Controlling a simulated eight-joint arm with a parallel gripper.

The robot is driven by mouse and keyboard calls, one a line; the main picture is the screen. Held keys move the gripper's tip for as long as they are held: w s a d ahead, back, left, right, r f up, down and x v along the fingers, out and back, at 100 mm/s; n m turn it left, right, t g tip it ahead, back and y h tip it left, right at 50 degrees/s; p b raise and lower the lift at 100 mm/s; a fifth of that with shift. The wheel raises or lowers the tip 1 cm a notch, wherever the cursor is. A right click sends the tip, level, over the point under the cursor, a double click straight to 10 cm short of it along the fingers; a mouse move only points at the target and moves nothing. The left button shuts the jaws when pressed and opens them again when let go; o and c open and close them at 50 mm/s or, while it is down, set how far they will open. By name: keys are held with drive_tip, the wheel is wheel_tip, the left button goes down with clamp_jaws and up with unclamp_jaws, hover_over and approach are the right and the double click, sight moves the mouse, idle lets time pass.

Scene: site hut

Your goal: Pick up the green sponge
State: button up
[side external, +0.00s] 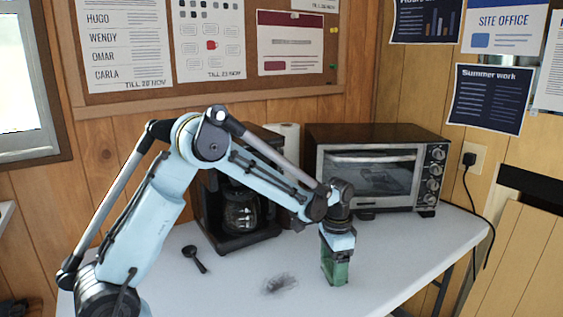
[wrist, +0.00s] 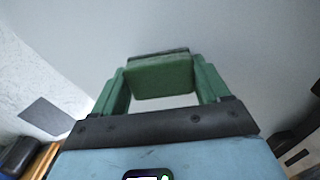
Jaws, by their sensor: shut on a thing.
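The green sponge (wrist: 163,78) sits between the two green fingers of my gripper (wrist: 160,90) in the wrist view. It has a dark strip along its far edge. My gripper is shut on it, with a finger at each side. In the side external view my gripper (side external: 336,262) points down over the right part of the white table (side external: 220,290), in front of the toaster oven. The sponge is hard to tell from the green fingers there. I cannot tell whether it touches the table.
A toaster oven (side external: 376,168) stands at the back right, with a coffee maker (side external: 238,212) and a paper roll (side external: 285,140) to its left. A black spoon (side external: 194,258) and a dark smudge (side external: 279,284) are on the table. The front right of the tabletop is clear.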

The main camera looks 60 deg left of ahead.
drive_tip(key=r, duration=0.2)
drive_tip(key=d+r, duration=0.1)
drive_tip(key=r, duration=0.1)
drive_tip(key=shift+s, duration=0.25)
drive_tip(key=s+d+r, duration=0.4)
drive_tip(key=d+r, duration=0.2)
drive_tip(key=d, duration=0.3)
drive_tip(key=shift+s+d, duration=0.25)
drive_tip(key=shift+s, duration=0.15)
drive_tip(key=shift+r, duration=0.1)
